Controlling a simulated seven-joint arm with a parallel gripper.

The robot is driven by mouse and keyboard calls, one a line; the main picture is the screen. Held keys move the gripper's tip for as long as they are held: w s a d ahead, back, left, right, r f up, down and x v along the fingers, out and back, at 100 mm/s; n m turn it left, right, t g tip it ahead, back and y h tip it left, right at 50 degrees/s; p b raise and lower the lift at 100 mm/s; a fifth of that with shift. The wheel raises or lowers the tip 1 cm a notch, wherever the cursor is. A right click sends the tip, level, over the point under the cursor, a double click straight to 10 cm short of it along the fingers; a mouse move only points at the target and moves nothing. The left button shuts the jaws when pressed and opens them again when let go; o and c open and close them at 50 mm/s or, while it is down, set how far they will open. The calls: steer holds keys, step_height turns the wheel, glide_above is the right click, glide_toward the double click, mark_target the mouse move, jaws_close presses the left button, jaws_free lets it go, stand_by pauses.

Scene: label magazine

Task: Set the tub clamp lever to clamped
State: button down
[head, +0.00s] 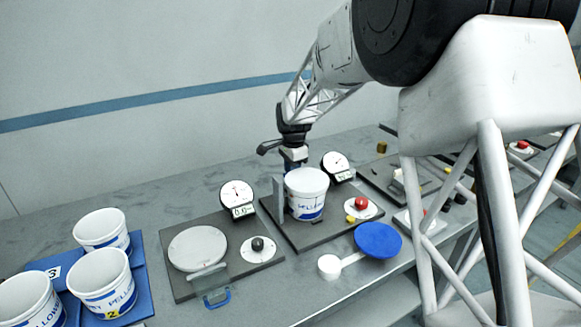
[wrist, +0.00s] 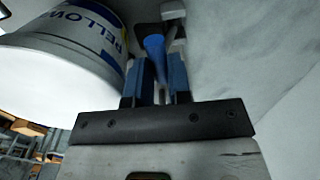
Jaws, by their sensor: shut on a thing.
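A white tub with blue lettering (head: 306,184) stands upright on a dark base plate (head: 268,219) in the head view; its side and rim fill the upper left of the wrist view (wrist: 75,45). My gripper (head: 293,164) is low, just behind the tub. In the wrist view my gripper (wrist: 161,78) has its two blue-padded fingers close around a blue lever handle (wrist: 154,46), with the tub just to the left. The lever is hidden in the head view, so its angle is hard to tell. A grey upright plate (head: 278,198) stands at the tub's left.
A dial gauge (head: 336,164) and a red knob (head: 361,203) are right of the tub. A blue disc (head: 378,240) and a white round piece (head: 329,265) lie in front. Left are another station with a pan (head: 197,247) and several tubs (head: 102,280) on blue mats.

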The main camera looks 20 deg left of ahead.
steer(key=shift+s+d+f, duration=0.1)
steer(key=shift+s+f, duration=0.05)
steer(key=c, duration=1.1)
jaws_free()
steer(key=shift+o, duration=0.2)
steer(key=shift+r, duration=0.2)
steer(key=shift+d+r, duration=0.1)
steer(key=shift+r, duration=3.7)
